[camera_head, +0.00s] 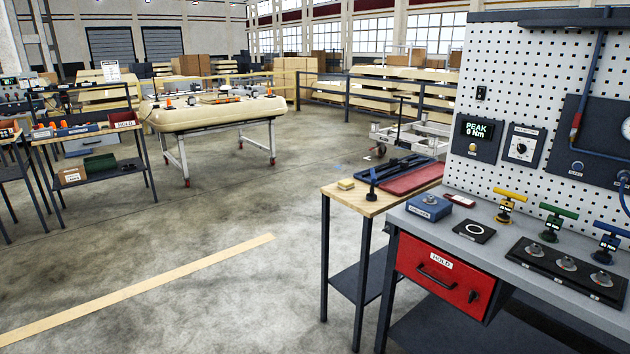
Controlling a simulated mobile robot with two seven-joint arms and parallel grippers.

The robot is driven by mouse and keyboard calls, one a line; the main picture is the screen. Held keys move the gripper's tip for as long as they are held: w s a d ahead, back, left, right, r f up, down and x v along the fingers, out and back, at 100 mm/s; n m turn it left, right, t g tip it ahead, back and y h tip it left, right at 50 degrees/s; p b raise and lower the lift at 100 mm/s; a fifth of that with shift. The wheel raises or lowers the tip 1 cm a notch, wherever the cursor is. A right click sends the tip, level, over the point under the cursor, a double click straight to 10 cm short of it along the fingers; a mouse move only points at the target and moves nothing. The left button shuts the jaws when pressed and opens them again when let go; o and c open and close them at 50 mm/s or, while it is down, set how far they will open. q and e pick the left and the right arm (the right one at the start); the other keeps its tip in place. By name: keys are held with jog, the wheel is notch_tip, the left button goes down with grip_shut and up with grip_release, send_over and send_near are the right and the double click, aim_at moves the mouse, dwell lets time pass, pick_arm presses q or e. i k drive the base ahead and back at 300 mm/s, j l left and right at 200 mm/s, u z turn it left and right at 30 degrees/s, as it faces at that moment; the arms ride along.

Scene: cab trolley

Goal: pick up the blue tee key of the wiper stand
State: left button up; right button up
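A blue tee key (608,245) stands upright near the right edge of the camera_head view, on the grey bench top (440,225). Its blue crossbar is on top and its dark stem and base are below. A green tee key (555,222) and a yellow tee key (508,205) stand in a row to its left. A dark plate with several round sockets (567,264) lies in front of the blue and green keys. No label naming the wiper stand is readable. Neither of my grippers is in view.
A blue box (429,207) and a black ring pad (474,232) sit on the bench. A red HOLD drawer (436,283) is under it. A pegboard with gauges (540,60) rises behind. A wooden side table (345,192) adjoins on the left. The floor further left is open.

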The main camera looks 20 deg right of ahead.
aim_at(371, 197)
jog(key=i+z, duration=0.1)
jog(key=i, duration=0.6)
jog(key=i+j+z, duration=0.1)
jog(key=i, duration=0.6)
jog(key=i+j+z, duration=0.2)
jog(key=i+z, duration=0.2)
jog(key=i+j+z, duration=0.45)
jog(key=i+l, duration=0.05)
jog(key=l, duration=0.05)
